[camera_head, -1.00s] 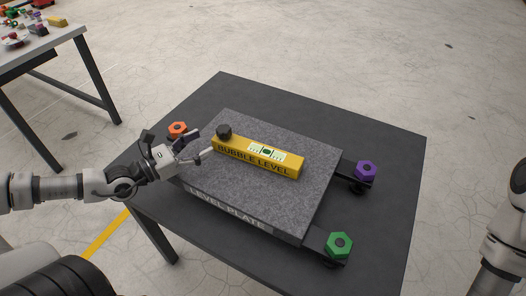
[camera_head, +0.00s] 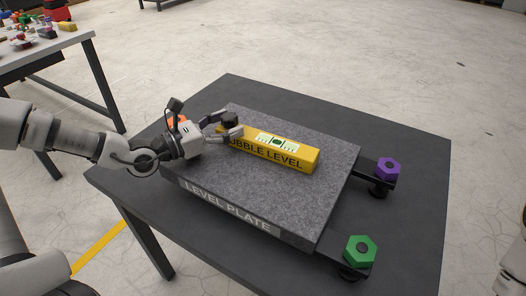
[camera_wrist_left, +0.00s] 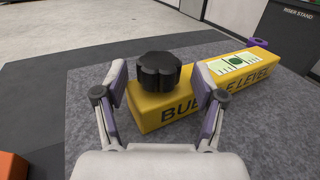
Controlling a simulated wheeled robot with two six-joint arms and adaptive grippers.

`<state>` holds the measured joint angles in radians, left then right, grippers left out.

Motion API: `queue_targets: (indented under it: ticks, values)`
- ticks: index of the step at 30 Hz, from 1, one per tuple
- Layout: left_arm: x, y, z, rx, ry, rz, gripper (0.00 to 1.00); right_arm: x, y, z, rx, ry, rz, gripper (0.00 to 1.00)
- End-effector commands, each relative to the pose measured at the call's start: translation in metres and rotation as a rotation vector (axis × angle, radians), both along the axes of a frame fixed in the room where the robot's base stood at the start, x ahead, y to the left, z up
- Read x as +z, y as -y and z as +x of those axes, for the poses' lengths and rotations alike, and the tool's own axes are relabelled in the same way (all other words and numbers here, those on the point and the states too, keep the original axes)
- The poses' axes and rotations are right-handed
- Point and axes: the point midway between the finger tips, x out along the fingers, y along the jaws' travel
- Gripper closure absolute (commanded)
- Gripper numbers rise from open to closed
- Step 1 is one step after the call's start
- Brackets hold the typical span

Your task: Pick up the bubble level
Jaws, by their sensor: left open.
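The yellow bubble level (camera_head: 290,157) lies flat on the grey granite level plate (camera_head: 225,183). A green-and-white vial window is on its top, and a black knob (camera_head: 230,119) stands at its left end. In the left wrist view the knob (camera_wrist_left: 159,71) sits ahead, between the fingers. My left gripper (camera_head: 228,127) is open at the level's left end, its fingers either side of the knob in the picture; I cannot tell whether they touch it. The left wrist view also shows the open fingers (camera_wrist_left: 160,95) and the level (camera_wrist_left: 222,85). My right gripper is not in view.
The plate rests on a dark table (camera_head: 405,220). A purple hex knob (camera_head: 387,168) and a green one (camera_head: 360,251) stand at its right side; an orange one (camera_head: 178,120) is partly hidden behind my left gripper. Another table (camera_head: 50,45) with small items stands upper left.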

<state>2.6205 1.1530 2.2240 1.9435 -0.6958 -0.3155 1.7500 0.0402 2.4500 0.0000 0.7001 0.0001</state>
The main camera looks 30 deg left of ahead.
Motion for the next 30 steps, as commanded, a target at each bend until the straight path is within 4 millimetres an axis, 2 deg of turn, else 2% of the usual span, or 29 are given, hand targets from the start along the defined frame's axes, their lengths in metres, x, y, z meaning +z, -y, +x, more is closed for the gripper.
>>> queue_targets:
  ticks: [3,5,9,10,22,26,30]
  values:
    - [0.001,0.000,0.000,0.000,0.000,-0.001,0.30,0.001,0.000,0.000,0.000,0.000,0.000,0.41]
    - [0.001,0.000,0.000,0.000,0.000,-0.001,0.48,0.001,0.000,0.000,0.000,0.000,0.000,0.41]
    - [0.001,0.000,0.000,0.000,0.000,-0.001,0.97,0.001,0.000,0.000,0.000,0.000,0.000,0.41]
    - [0.001,0.000,0.000,0.000,0.000,-0.001,1.00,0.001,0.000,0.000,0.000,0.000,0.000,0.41]
    - [0.006,-0.001,0.000,0.001,0.001,-0.002,1.00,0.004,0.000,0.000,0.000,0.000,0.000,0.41]
    - [0.020,-0.001,0.000,0.001,0.003,-0.002,1.00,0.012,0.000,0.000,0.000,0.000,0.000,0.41]
    - [0.043,-0.001,0.000,0.002,0.003,-0.003,1.00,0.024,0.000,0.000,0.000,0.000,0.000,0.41]
